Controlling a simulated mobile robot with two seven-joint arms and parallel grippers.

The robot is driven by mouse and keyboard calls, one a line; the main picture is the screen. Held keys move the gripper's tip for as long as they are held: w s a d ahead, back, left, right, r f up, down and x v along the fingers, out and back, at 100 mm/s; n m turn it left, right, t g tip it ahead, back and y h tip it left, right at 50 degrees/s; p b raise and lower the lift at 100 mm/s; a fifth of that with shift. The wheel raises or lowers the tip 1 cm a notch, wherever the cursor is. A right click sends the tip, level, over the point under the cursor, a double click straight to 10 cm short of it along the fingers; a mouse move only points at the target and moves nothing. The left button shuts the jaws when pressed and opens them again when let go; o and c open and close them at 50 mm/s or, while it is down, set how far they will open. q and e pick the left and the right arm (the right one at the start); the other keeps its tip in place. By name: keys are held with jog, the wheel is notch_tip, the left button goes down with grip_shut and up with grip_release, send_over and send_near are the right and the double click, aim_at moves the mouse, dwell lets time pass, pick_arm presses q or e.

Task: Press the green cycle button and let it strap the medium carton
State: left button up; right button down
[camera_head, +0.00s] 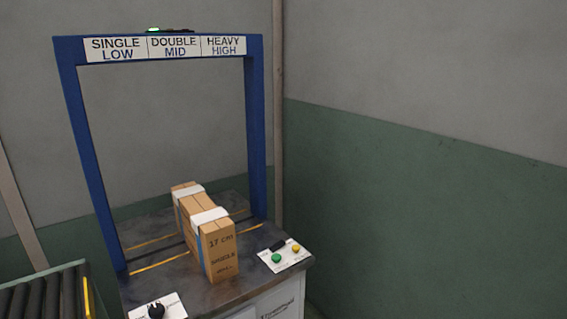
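The green button (277,258) sits on a white panel at the right front of the strapping machine's table. A brown carton (219,253) marked "17 cm" stands on the table within the blue arch (256,140). White pieces lie over its top edges, and narrow blue bands show down its left side; I cannot tell whether these are straps. Neither of my grippers is in view, and nothing touches the button or carton.
A yellow button (295,248) is beside the green one. A black knob (157,311) is on the front left panel. A green lamp (153,29) glows on the arch above signs reading SINGLE LOW, DOUBLE MID, HEAVY HIGH. A roller conveyor (87,294) is at lower left.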

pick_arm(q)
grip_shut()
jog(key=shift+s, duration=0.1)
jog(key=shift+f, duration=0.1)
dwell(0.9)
